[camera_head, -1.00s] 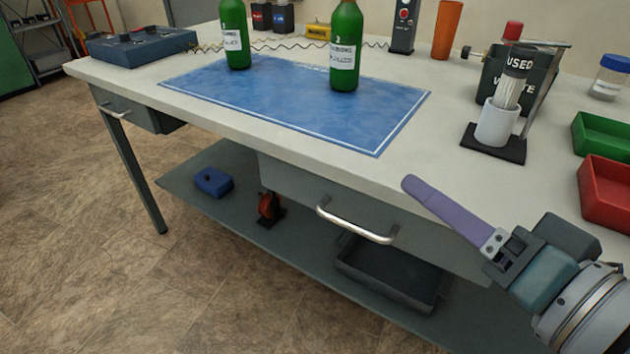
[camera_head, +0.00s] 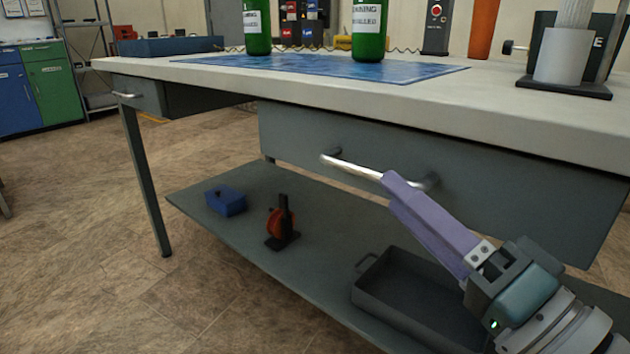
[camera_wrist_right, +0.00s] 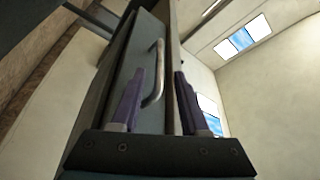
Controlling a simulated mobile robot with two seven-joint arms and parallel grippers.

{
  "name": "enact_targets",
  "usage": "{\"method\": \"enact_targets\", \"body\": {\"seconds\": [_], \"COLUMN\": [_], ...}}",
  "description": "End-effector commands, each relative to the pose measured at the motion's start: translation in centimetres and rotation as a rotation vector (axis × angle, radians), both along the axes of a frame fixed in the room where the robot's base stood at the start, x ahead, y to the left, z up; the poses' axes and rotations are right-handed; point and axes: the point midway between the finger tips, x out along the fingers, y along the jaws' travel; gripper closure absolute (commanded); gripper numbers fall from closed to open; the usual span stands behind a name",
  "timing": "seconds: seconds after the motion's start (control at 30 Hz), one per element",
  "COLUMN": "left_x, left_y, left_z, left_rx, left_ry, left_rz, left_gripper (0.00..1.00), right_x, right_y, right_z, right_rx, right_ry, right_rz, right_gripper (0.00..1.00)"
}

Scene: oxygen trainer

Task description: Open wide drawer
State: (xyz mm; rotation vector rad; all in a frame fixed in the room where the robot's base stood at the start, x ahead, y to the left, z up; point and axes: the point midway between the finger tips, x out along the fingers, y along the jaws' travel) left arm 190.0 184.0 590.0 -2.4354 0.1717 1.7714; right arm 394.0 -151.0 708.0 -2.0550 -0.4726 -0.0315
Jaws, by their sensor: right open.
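The wide drawer (camera_head: 500,190) is a grey front under the white table top, and it looks shut. Its silver bar handle (camera_head: 352,167) is partly covered by my right gripper in the head view. My right gripper (camera_head: 391,180) has purple fingers and is open and empty. In the right wrist view the handle (camera_wrist_right: 158,60) shows between the two fingers of the gripper (camera_wrist_right: 159,74), nearer the left one. I cannot tell whether the fingertips reach around the bar or stop short of it. My left gripper is not in view.
A small drawer (camera_head: 135,92) is at the table's left end. The lower shelf (camera_head: 325,240) holds a blue box (camera_head: 226,200), a red-and-black item (camera_head: 281,225) and a dark tray (camera_head: 400,300). Green bottles (camera_head: 369,30) stand on the blue mat (camera_head: 310,66).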

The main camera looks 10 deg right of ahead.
Motion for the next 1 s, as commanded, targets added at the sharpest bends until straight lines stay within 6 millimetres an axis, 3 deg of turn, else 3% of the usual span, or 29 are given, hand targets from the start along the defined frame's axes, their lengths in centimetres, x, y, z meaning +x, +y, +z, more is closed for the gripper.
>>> {"method": "enact_targets", "body": {"seconds": [0.1, 0.3, 0.67, 1.0], "left_x": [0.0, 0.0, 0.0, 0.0], "left_y": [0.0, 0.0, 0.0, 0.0], "left_z": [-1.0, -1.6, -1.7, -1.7], "left_rx": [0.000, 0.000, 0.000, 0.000], "left_ry": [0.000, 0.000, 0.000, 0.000], "left_rz": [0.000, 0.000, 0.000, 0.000], "left_gripper": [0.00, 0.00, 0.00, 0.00], "right_x": [2.2, 4.5, 5.1, 5.0], "right_y": [0.7, 1.5, 1.7, 1.7], "right_z": [0.3, 0.9, 1.1, 1.1], "right_rx": [0.000, 0.000, -0.002, -0.002], "right_ry": [-0.004, 0.000, 0.003, 0.002], "right_rz": [0.000, -0.001, -0.001, 0.000], "right_gripper": [0.55, 0.55, 0.55, 0.94]}}
